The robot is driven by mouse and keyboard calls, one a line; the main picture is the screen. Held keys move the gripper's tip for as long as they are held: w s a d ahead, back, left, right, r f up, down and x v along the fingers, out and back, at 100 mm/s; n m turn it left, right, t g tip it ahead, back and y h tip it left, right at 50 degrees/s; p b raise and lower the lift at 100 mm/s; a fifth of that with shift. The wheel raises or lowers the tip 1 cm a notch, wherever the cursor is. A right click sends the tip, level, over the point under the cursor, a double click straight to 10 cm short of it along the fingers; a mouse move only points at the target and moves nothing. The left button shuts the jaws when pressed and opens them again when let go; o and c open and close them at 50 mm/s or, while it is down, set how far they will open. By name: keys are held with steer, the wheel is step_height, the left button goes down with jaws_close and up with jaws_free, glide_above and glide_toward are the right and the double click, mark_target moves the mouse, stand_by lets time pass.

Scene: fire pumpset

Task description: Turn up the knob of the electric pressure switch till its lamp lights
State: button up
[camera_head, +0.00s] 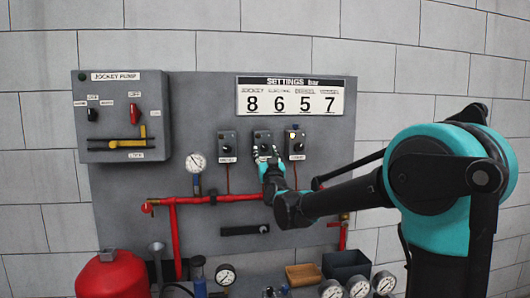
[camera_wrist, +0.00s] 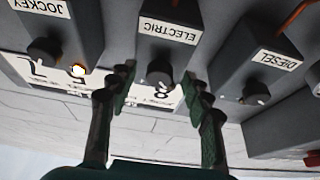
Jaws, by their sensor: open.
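The electric pressure switch (camera_head: 262,137) is the middle of three small grey boxes on the panel. In the wrist view, which shows the panel upside down, its ELECTRIC label (camera_wrist: 168,31) and dark round knob (camera_wrist: 160,72) are in the centre. My gripper (camera_wrist: 158,82) is open, with one finger on each side of the knob and visible gaps. In the head view my gripper (camera_head: 266,158) is in front of this box and partly covers its knob. I see no lit lamp on the electric switch.
The JOCKEY switch (camera_wrist: 58,28) has a glowing lamp (camera_wrist: 78,70); it is the right box in the head view. The DIESEL switch (camera_wrist: 262,62) is on the other side. The settings board (camera_head: 290,97) is above, red pipes (camera_head: 235,198) below.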

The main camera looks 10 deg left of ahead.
steer(key=shift+w+a+r, duration=0.15)
steer(key=shift+w+r, duration=0.05)
steer(key=shift+w, duration=0.3)
jaws_close()
steer(key=shift+m, duration=0.3)
steer(key=shift+m+h, duration=0.4)
steer(key=shift+m, duration=0.1)
jaws_free()
steer(key=shift+s, duration=0.1)
